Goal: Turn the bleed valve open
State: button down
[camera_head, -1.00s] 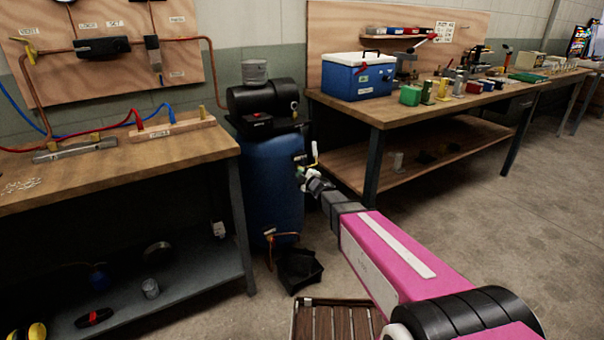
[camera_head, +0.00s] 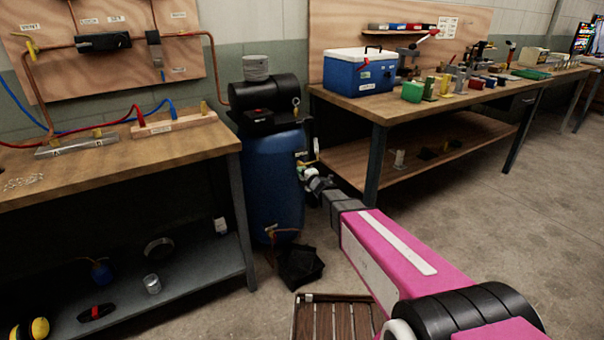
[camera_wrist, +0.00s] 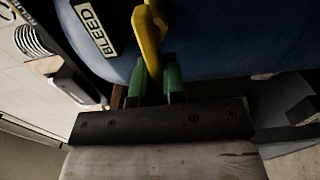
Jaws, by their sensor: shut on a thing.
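The bleed valve's yellow handle (camera_wrist: 149,38) shows in the wrist view, in front of the blue tank (camera_wrist: 215,30) and beside a white label reading BLEED (camera_wrist: 96,29). My gripper (camera_wrist: 158,78) has green fingertips on either side of the handle's lower end and is shut on it. In the head view my gripper (camera_head: 308,176) is at the right side of the upright blue tank (camera_head: 272,185). The valve body is mostly hidden there behind my gripper and is too small to make out.
A workbench (camera_head: 110,160) with hoses and fittings stands left of the tank. Another bench (camera_head: 400,110) with a blue cooler (camera_head: 360,75) stands to the right. A black box (camera_head: 300,266) and a slatted wooden platform (camera_head: 330,318) are on the floor. Open floor lies at the right.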

jog(key=c, duration=1.2)
grip_release()
jog(key=v, duration=1.1)
jog(key=shift+w, duration=0.1)
